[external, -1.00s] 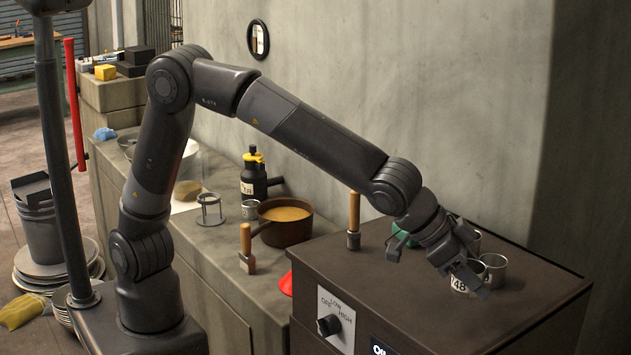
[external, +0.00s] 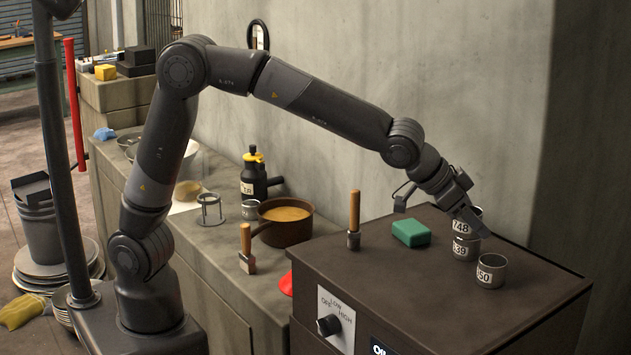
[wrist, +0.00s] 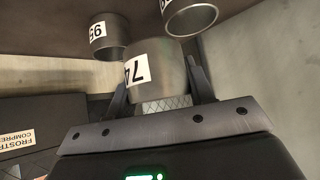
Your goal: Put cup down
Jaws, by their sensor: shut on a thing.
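My gripper (external: 468,217) is shut on a metal cup with a white label reading 748 (external: 462,226). In the wrist view, the held cup (wrist: 150,62) sits between the two fingers (wrist: 157,75). In the external view it shows just above a second cup, labelled 39 (external: 466,250). I cannot tell whether the two touch or one is behind the other. A third cup, labelled 50 (external: 491,272), stands upright on the dark cabinet top (external: 400,290), nearer the front. The wrist view shows another labelled cup (wrist: 112,40) and a cup rim (wrist: 190,18) beyond the held cup.
A green block (external: 411,233) and a wooden-handled tool (external: 354,220) are left of the cups on the cabinet. A wall (external: 420,90) rises behind. The cabinet's front part is clear. A brown pot (external: 286,222) stands on the lower counter.

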